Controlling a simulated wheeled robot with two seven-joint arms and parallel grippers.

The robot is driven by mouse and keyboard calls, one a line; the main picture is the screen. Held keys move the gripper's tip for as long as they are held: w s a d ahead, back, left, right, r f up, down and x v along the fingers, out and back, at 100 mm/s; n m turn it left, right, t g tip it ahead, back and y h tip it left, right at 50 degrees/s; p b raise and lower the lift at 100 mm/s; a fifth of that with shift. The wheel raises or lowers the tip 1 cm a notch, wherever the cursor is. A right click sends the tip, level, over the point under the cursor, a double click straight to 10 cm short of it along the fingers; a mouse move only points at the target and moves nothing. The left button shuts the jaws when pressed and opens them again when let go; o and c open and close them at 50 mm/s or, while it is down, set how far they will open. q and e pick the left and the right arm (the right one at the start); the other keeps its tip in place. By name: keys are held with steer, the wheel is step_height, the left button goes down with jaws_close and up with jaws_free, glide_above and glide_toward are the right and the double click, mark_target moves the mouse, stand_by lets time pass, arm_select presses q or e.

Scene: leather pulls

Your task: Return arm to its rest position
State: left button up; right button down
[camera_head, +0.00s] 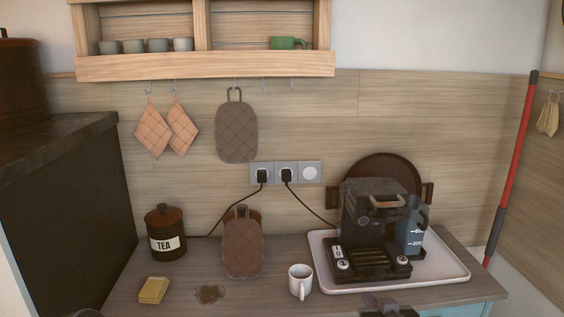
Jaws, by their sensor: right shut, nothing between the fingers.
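My right gripper (385,301) shows only in part at the bottom edge of the head view. It is dark, shut and empty, in front of the white tray (440,281) at the counter's front edge. It appears apart from the white mug (300,282), which stands to its left. The rest of my right arm is out of the picture. My left gripper cannot be made out.
A coffee machine (370,222) and a blue water tank (413,238) stand on the tray. A TEA tin (164,233), a brown quilted mitt (243,250), a yellow sponge (154,290) and a brown spill (209,293) are on the counter (200,266). A wooden shelf (205,66) hangs above.

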steer(key=s+a+f+m+g+y, duration=0.1)
steer(key=s+a+f+g, duration=0.15)
steer(key=f, duration=0.55)
steer(key=s+a+f+g, duration=0.2)
steer(key=s+a+f, duration=0.15)
steer(key=f, duration=0.35)
steer(key=s+a+f+m+g+y, duration=0.15)
steer(key=s+f, duration=0.25)
steer(key=f, duration=0.4)
steer(key=s+a+f+g, duration=0.2)
steer(key=s+f+g, duration=0.1)
steer(key=s+f, duration=0.4)
steer(key=s+a+f+g, duration=0.3)
steer(key=s+f, duration=0.4)
steer(key=s, duration=0.6)
steer(key=shift+s+f+g+y, duration=0.2)
steer(key=shift+f+g+y, duration=0.2)
steer(key=shift+g, duration=0.3)
